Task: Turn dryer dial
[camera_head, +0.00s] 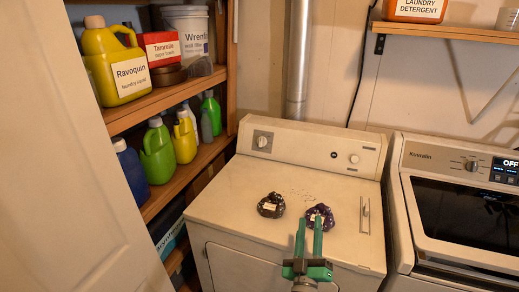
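The cream dryer (230,195) stands in the middle, with a raised control panel at its back. A large round dial (262,141) is on the left of that panel, with a pale pointer on a dark ring; its exact setting is too small to read. A smaller round knob (354,158) is on the right of the panel. My gripper (309,222) is over the front right of the dryer top, well in front of and to the right of the large dial. Its two green fingers are apart with nothing visible held between them.
Two dark labelled bundles lie on the dryer top, one at centre (271,205) and one (320,217) partly behind my fingers. A washer (405,240) with an OFF display stands at right. Wooden shelves (158,100) with bottles stand left. The dryer top's back left is clear.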

